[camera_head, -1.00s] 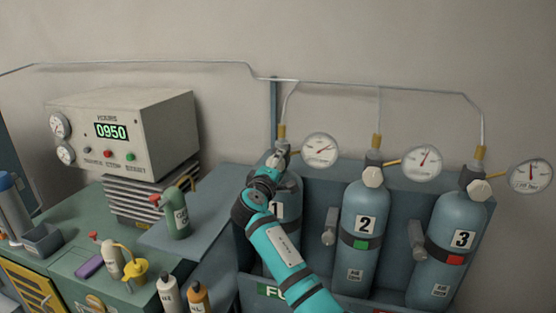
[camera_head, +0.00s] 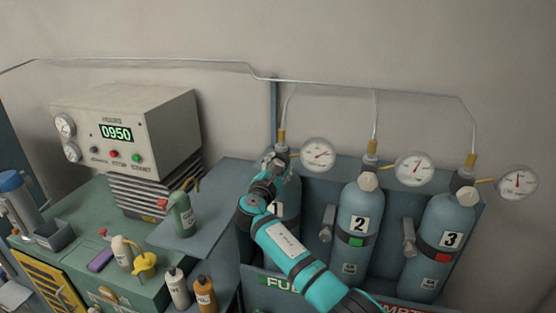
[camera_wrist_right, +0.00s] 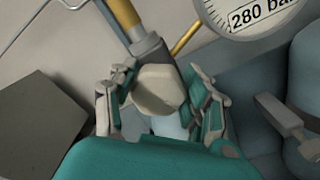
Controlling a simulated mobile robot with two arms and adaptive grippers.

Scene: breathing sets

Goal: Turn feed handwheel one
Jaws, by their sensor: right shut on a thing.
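Cylinder 1 (camera_head: 290,206) stands at the left of the blue rack, partly hidden behind my right arm. Its feed handwheel, a pale faceted knob (camera_wrist_right: 158,90), sits below the brass fitting and shows in the right wrist view. My right gripper (camera_head: 275,160) is at the top of cylinder 1. In the right wrist view its fingers (camera_wrist_right: 162,98) lie on both sides of the knob and are shut on it. In the head view the knob is mostly hidden by the gripper. My left gripper is not in view.
Cylinder 2 (camera_head: 360,210) and cylinder 3 (camera_head: 446,232) stand to the right, each with a gauge. Cylinder 1's gauge (camera_head: 318,154) is close beside my gripper. A compressor box (camera_head: 165,110) and bottles stand on the green bench at left.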

